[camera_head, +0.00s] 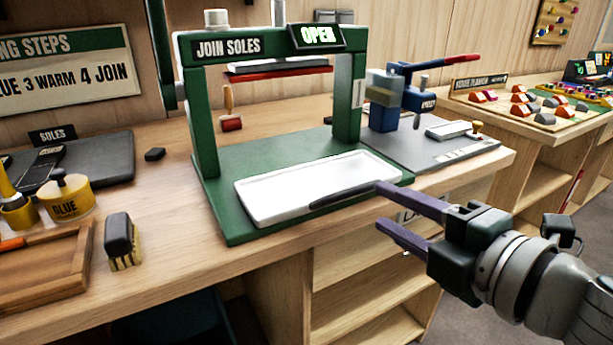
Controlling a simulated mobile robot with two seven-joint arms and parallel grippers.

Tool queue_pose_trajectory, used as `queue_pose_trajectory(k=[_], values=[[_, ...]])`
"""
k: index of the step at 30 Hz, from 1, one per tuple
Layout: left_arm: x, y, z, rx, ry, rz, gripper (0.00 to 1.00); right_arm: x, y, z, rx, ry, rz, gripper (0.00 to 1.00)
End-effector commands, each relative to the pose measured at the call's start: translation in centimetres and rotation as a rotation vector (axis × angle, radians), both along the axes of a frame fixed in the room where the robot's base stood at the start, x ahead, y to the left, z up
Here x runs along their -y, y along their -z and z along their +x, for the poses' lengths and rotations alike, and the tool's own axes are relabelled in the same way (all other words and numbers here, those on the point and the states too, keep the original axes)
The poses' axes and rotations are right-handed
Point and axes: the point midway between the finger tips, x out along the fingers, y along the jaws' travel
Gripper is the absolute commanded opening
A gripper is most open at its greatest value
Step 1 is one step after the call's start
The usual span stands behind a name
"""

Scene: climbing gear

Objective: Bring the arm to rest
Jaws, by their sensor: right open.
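My right gripper (381,206) is open, with purple fingers pointing left, at the front right of the green sole press (203,130). Nothing shows between its fingers. The upper finger's tip overlaps the edge of the press base in the picture; I cannot tell whether it touches. A white tray (275,193) lies on the press base, with a dark, long flat piece (345,195) at its front right edge. The press sign (317,35) reads OPEN. My left gripper is not in view.
A glue pot (68,198), a brush (122,243) and a wooden tray (45,270) stand at the left of the bench. A blue device with a red-handled lever (400,95) stands behind the press's right side. Open floor lies at the lower right.

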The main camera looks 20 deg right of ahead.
Motion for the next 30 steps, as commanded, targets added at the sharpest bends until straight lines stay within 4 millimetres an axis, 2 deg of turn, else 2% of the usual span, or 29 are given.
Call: queue_pose_trajectory(k=[6, 22, 26, 29, 30], values=[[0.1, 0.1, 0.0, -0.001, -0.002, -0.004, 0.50, 0.1, -0.3, -1.5, 0.000, -0.001, -0.001, 0.46], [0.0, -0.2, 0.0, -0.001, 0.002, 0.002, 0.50, 0.2, -0.6, -1.6, -0.003, 0.013, 0.011, 0.46], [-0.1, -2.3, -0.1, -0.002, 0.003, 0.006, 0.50, 1.3, -2.9, -2.0, -0.040, 0.147, 0.142, 0.46], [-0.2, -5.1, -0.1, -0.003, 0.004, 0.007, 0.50, 2.6, -4.9, -3.5, -0.133, 0.359, 0.358, 0.46], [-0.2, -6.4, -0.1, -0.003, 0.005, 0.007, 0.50, 2.8, -5.5, -4.6, -0.189, 0.455, 0.460, 0.46]])
